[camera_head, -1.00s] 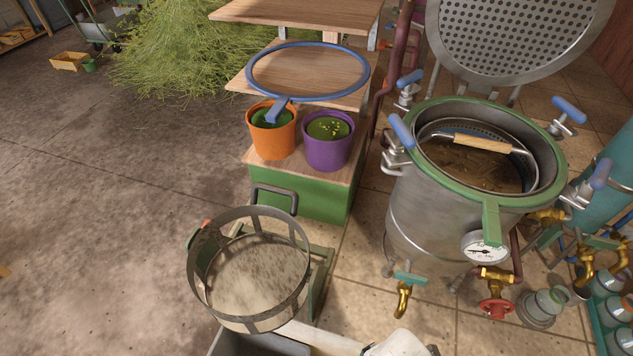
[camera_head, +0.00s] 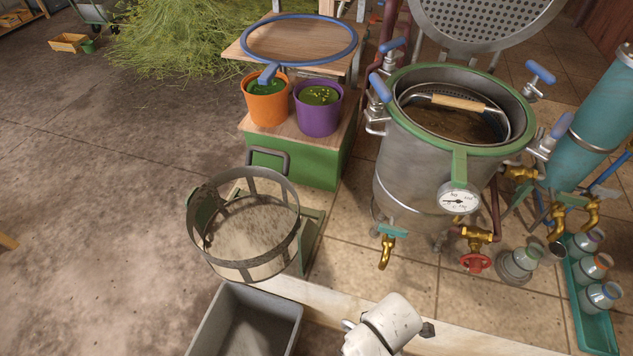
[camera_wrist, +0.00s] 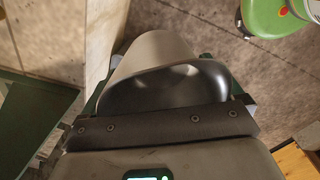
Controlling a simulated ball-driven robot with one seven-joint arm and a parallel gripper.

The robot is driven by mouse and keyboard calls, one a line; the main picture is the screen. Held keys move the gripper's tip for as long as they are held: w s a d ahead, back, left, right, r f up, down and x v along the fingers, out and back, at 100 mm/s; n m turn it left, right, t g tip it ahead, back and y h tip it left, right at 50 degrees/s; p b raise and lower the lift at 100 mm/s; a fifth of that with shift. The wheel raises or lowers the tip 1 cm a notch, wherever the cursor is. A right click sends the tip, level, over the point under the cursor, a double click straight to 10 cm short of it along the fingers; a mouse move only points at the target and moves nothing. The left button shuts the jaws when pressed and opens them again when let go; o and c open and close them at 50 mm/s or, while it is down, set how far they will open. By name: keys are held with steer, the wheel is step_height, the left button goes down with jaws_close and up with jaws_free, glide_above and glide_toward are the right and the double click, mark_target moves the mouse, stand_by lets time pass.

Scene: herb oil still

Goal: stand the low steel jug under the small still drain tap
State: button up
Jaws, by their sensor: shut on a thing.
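In the wrist view my gripper (camera_wrist: 162,88) is shut on a smooth grey metal vessel (camera_wrist: 160,52) with a dark, shiny curved inside, which looks like the low steel jug. The gripper's body hides its near part. The head view shows neither my gripper nor this vessel. There, the big steel still (camera_head: 415,170) with a green rim stands right of centre. A small brass drain tap (camera_head: 385,250) with a teal handle sticks out low on its front left. The floor below this tap is bare.
A brass valve with a red wheel (camera_head: 475,262) and a small steel can (camera_head: 515,264) stand right of the tap. A teal crate (camera_head: 592,335) holds bottles. A mesh basket (camera_head: 243,225) and a grey bin (camera_head: 235,315) are at left. A pale ledge (camera_head: 450,337) crosses the front.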

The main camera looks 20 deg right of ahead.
steer(key=w+d+r+m, duration=0.1)
steer(key=w+r+m, duration=0.3)
steer(key=w+m, duration=0.4)
steer(key=w+r+m, duration=0.3)
steer(key=w+m, duration=0.5)
steer(key=m, duration=0.1)
steer(key=shift+w+d+r, duration=0.2)
steer(key=shift+d+r, duration=0.15)
steer(key=shift+r, duration=0.05)
